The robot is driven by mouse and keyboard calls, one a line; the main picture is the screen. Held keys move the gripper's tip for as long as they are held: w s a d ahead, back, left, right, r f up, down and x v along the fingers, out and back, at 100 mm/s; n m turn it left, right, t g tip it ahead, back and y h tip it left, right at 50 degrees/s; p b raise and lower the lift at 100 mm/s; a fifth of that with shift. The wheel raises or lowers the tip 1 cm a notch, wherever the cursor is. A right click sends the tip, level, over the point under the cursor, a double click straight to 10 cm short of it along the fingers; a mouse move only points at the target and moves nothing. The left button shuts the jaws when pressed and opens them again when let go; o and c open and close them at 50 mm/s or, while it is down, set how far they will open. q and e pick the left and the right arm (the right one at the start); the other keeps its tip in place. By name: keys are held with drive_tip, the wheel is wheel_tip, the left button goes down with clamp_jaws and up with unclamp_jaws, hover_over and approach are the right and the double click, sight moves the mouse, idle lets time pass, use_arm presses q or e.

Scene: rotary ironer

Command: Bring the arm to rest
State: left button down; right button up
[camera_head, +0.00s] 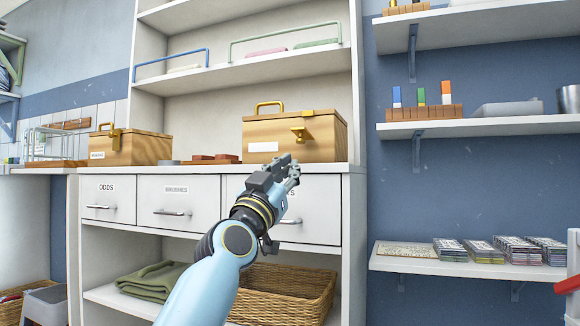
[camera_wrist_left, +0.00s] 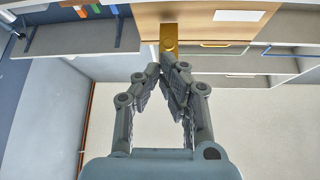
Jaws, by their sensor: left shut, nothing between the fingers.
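My left arm comes in from the bottom of the head view. Its gripper (camera_head: 293,168) is shut and empty, in front of the drawer cabinet (camera_head: 351,230) and just below the right wooden box (camera_head: 325,138). In the left wrist view its fingertips (camera_wrist_left: 163,66) meet near the box's brass latch (camera_wrist_left: 169,34). A small gap between fingertips and latch seems to show, but I cannot tell whether they touch. The box is closed, with a brass handle on its lid. My right gripper is not in view.
A smaller wooden box (camera_head: 150,148) and reddish-brown blocks (camera_head: 213,158) stand on the same counter. Below the drawers are a green folded cloth (camera_head: 150,281) and a wicker basket (camera_head: 300,290). Wall shelves (camera_head: 480,127) stand at the right. A red object (camera_head: 567,285) shows at the right edge.

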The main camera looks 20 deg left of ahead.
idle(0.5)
